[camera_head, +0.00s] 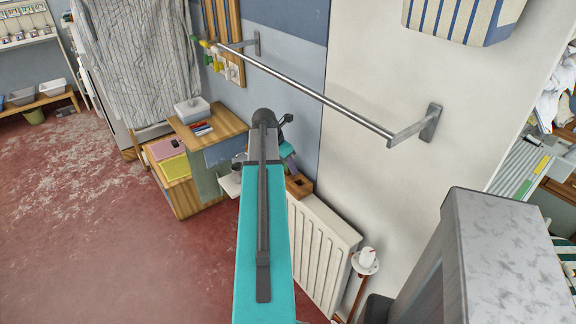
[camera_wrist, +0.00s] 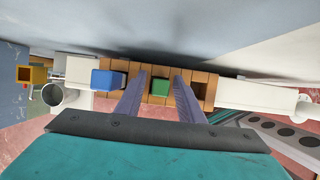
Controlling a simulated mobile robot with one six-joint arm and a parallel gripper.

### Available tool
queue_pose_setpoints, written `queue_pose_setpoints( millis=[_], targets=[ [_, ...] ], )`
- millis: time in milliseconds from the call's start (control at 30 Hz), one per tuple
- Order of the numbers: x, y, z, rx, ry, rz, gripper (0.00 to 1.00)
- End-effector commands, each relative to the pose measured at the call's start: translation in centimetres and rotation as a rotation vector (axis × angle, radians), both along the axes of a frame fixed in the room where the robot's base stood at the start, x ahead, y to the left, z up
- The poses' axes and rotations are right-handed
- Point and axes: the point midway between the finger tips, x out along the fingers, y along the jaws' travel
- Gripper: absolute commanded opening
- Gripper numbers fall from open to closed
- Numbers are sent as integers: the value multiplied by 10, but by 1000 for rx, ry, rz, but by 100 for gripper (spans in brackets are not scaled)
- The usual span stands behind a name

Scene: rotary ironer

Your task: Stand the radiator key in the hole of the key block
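My gripper (camera_wrist: 158,82) points at a wooden board with slats (camera_wrist: 143,88) in the wrist view. Its two purple-grey fingers stand apart, with gaps on both sides of a small green square-topped piece (camera_wrist: 160,87) between them. I cannot tell whether this piece is the radiator key. In the head view my arm hides most of the gripper; a brown wooden block with a dark opening (camera_head: 299,186) sits at the radiator's top.
A blue box (camera_wrist: 107,79) stands left of the fingers. The white radiator (camera_head: 322,245) stands against the wall. A metal rail (camera_head: 315,95) crosses above. Open red floor lies left.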

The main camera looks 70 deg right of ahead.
Motion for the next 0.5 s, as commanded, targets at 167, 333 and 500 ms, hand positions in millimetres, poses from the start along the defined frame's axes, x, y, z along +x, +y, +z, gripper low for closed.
queue_pose_setpoints(
  millis=[167,333,500],
  targets=[
    [0,0,1,0,0,0,35],
    [1,1,7,0,0,0,35],
    [4,6,19,-1,0,0,35]
  ],
)
